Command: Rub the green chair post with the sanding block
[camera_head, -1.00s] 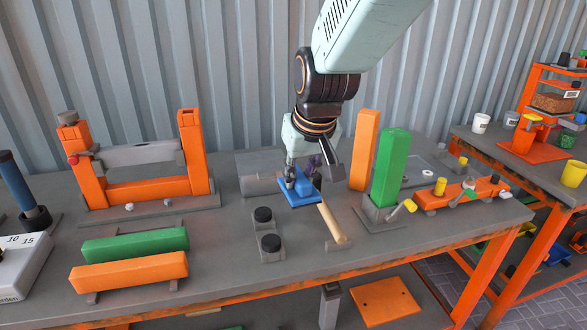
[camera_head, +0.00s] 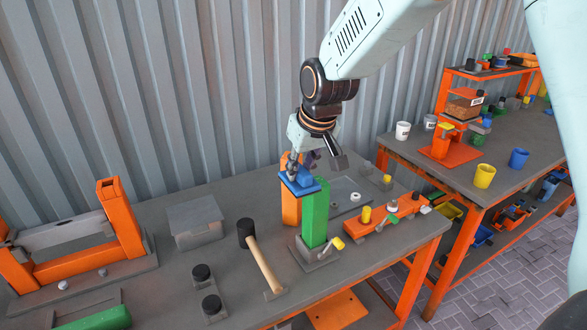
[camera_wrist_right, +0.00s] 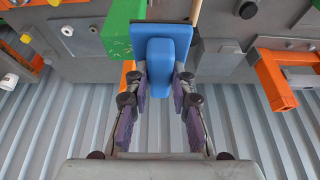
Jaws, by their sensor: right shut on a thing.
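The green chair post (camera_head: 315,214) stands upright in a grey holder on the bench, in front of an orange post (camera_head: 291,207). My right gripper (camera_head: 297,172) is shut on the blue sanding block (camera_head: 302,184), close to the top of the green post. In the right wrist view the block (camera_wrist_right: 167,62) sits between the fingers of the gripper (camera_wrist_right: 166,88), with the green post (camera_wrist_right: 122,32) just left of it. I cannot tell whether block and post touch. My left gripper is not in view.
A mallet (camera_head: 262,262) lies on the bench left of the post, near two black-capped pegs (camera_head: 201,272). An orange rail (camera_head: 386,216) with a yellow knob lies to the right. A grey box (camera_head: 195,219) stands at the back left.

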